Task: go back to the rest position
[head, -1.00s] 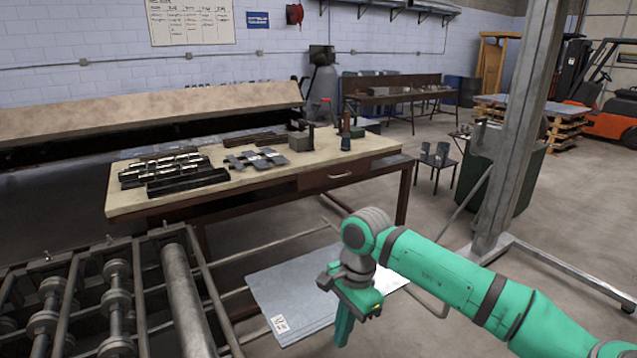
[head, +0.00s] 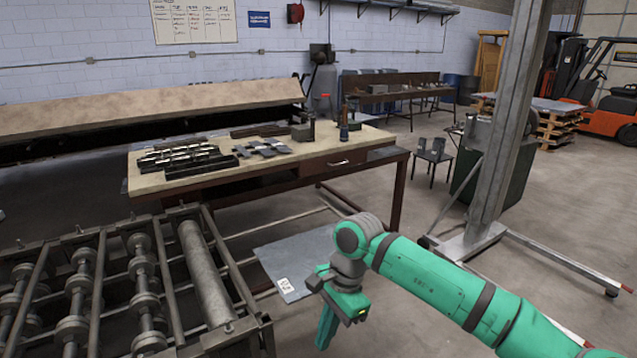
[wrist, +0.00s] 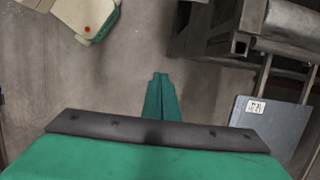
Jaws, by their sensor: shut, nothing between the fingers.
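My green arm reaches in from the lower right in the head view, with my gripper (head: 325,330) pointing down over the floor. In the wrist view the two green fingers (wrist: 160,85) lie together at the middle, shut, with nothing between them. The gripper is in front of the sheet metal (head: 290,255), apart from the workbench and the roller machine. The labelled sheet also shows at the right of the wrist view (wrist: 270,135).
A workbench (head: 360,165) holds metal parts and tools. A roller machine (head: 205,275) stands at the lower left. A steel post on a floor base (head: 475,235) stands to the right.

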